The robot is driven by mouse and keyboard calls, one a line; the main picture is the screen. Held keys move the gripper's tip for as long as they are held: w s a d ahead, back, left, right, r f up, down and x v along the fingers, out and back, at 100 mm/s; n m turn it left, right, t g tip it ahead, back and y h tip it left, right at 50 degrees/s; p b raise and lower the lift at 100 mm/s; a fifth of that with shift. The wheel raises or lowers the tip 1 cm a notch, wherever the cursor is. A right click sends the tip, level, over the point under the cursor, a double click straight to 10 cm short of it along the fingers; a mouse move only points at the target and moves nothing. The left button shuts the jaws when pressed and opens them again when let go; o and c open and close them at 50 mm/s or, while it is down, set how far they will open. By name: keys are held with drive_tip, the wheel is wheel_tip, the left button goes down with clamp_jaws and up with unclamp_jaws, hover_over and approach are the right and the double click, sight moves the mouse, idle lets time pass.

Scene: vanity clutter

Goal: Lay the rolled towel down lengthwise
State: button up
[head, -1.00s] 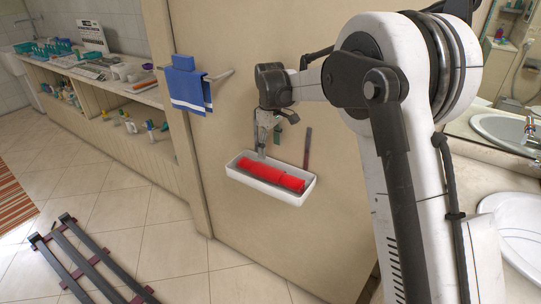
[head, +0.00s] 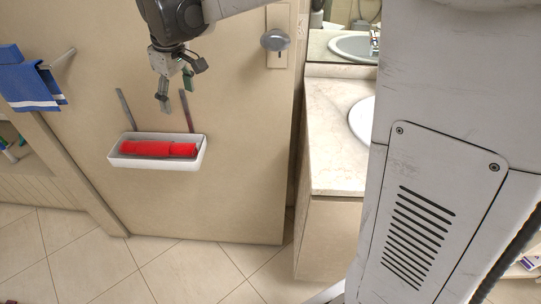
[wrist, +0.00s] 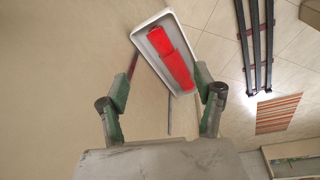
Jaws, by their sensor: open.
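The rolled red towel (head: 158,148) lies lengthwise inside a white wall tray (head: 157,165) on the beige door in the head view. It also shows in the wrist view (wrist: 171,57), lying along the length of the tray (wrist: 148,28). My gripper (head: 176,99) is open and empty. It is above the tray, apart from the towel. In the wrist view its two fingers (wrist: 161,90) are spread wide, with the towel seen beyond them.
Two dark strips (head: 186,110) rise behind the tray. A blue towel (head: 30,86) hangs on a bar at left. A door knob (head: 274,40) and a marble vanity counter (head: 336,150) are at right.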

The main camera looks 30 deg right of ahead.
drive_tip(key=s+d+r+m+t, duration=0.1)
drive_tip(key=s+d+m, duration=0.1)
drive_tip(key=s+d, duration=0.35)
drive_tip(key=s+d+r+m+t, duration=0.1)
drive_tip(key=s+d+r+m, duration=0.1)
drive_tip(key=s, duration=0.7)
drive_tip(key=s+d+f+m+t, duration=0.1)
drive_tip(key=s+d+f+m, duration=0.1)
drive_tip(key=s, duration=0.4)
drive_tip(key=s+d+f+m+t, duration=0.1)
drive_tip(key=s+d+f, duration=0.1)
drive_tip(key=s+f, duration=0.2)
drive_tip(key=s, duration=0.3)
drive_tip(key=shift+s+d+m+t, duration=0.15)
drive_tip(key=shift+s+m+t, duration=0.1)
drive_tip(key=shift+m+t, duration=0.15)
drive_tip(key=shift+f, duration=0.1)
